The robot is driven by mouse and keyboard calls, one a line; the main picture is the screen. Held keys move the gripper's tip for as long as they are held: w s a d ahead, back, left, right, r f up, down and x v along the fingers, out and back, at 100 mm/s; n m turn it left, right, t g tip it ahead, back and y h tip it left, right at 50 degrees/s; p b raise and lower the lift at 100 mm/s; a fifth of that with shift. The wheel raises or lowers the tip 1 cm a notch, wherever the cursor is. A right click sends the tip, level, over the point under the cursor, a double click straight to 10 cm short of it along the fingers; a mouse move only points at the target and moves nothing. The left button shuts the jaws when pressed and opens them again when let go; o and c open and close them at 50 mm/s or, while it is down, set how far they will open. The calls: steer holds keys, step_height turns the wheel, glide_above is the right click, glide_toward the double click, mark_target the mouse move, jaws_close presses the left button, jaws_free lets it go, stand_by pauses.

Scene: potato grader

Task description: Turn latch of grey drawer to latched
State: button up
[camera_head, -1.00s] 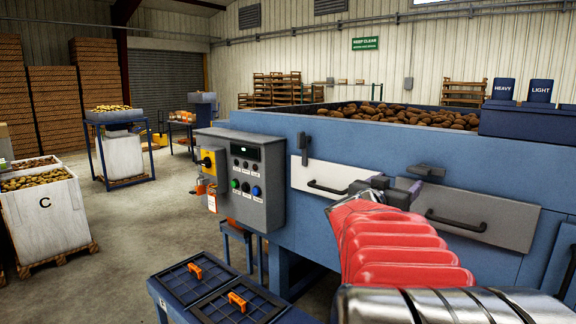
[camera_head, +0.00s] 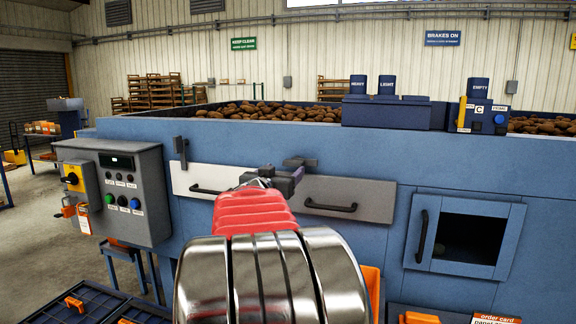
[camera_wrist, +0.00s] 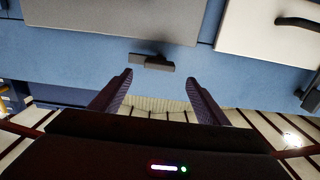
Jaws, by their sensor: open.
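The grey drawer (camera_head: 365,196) is in the blue machine front, with a dark bar handle, and looks shut. Its latch (camera_head: 300,163) is a dark bar lying about level just above the drawer's top edge. In the wrist view, which looks upside down, this latch (camera_wrist: 151,62) lies nearly level, with the grey drawer (camera_wrist: 115,18) above it in the picture. My gripper (camera_head: 279,178) is open and empty. In the wrist view its two fingers (camera_wrist: 160,82) stand apart, with the latch beyond and between their tips; no touch shows. My gripper and arm hide the grey drawer's left end in the head view.
A white drawer (camera_head: 213,179) sits to the left, with its own upright dark latch (camera_head: 180,150). A grey control box (camera_head: 122,190) juts out farther left. A blue framed opening (camera_head: 465,235) is at the right. Potatoes fill the machine's top.

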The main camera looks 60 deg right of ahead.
mark_target(291, 164)
steer(key=shift+w+d, duration=0.2)
steer(key=shift+d, duration=1.1)
steer(key=shift+w+d, duration=0.2)
steer(key=shift+d, duration=1.05)
steer(key=shift+w+d, duration=0.2)
steer(key=shift+d, duration=1.1)
steer(key=c, duration=1.5)
steer(key=shift+w+d, duration=0.1)
